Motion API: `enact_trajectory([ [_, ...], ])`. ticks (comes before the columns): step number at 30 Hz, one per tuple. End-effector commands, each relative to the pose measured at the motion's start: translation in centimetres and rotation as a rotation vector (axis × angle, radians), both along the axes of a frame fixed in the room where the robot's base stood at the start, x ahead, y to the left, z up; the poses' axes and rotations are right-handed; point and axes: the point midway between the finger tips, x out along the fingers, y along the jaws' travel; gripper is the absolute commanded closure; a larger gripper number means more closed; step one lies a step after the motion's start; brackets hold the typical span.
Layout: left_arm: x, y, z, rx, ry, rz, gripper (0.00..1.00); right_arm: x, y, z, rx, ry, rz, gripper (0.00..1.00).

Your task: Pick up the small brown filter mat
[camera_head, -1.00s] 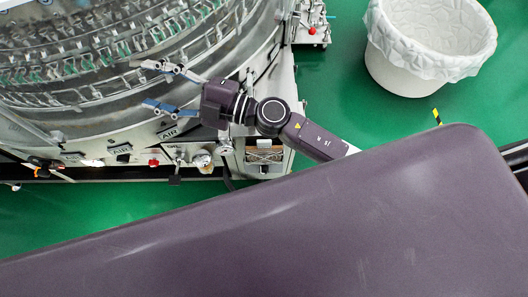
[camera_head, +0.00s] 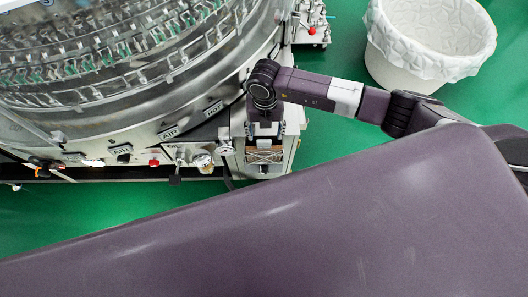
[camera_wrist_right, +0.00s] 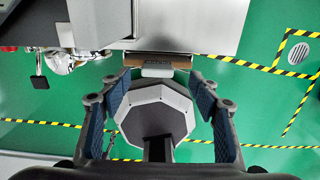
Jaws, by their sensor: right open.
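A brown piece (camera_head: 264,156), which looks like the small filter mat, sits at the front of a pale metal box at the machine's lower right edge. In the right wrist view a brown strip (camera_wrist_right: 158,61) shows at the box's edge, above a whitish part. My right gripper (camera_head: 265,129) is at the box, close to the brown piece and partly over it in the head view. In the wrist view the right gripper (camera_wrist_right: 158,84) is open, its blue-padded fingers spread to either side below the brown strip, with nothing held. My left gripper is out of view.
The round washer (camera_head: 120,120) fills the upper left, with valves and knobs (camera_head: 200,159) along its front edge. A white lined bin (camera_head: 425,45) stands at the upper right. Green floor (camera_head: 335,125) is clear between.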

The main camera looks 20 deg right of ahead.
Motion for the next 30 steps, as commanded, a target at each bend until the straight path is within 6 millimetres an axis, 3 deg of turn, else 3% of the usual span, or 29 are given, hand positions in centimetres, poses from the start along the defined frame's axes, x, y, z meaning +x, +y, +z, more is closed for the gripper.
enact_trajectory([
  [12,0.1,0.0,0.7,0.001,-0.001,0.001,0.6,-0.3,0.4,-5.1,0.003,0.001,0.0,0.44],
  [20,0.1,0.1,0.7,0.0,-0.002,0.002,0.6,-0.3,0.4,-5.4,0.005,0.0,0.002,0.44],
  [30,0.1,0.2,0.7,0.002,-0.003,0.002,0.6,-0.3,0.4,-5.3,0.005,0.0,0.002,0.79],
])
